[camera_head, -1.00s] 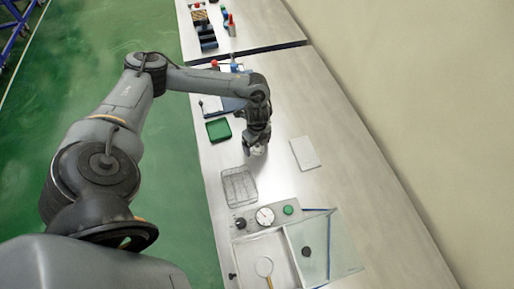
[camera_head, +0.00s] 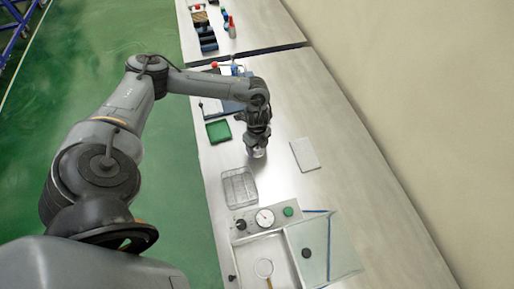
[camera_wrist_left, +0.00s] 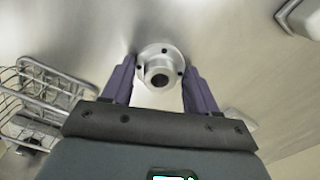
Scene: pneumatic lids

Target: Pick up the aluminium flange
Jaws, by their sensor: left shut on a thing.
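The aluminium flange (camera_wrist_left: 160,69) is a round silver piece with a central bore and small bolt holes, seen in the left wrist view. My left gripper (camera_wrist_left: 160,84) is shut on it, with a purple finger on each side of the flange. In the head view the left gripper (camera_head: 257,152) points down over the bench, and the flange there is too small to make out clearly. I cannot tell whether the flange touches the bench. My right gripper is in neither view.
A wire basket (camera_head: 239,187) stands just in front of the gripper and also shows in the wrist view (camera_wrist_left: 46,96). A white pad (camera_head: 305,154) lies to the right. A green tray (camera_head: 218,131) is to the left. A gauge (camera_head: 265,217) and clear-lidded box (camera_head: 335,262) are nearer. The bench's right side is clear.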

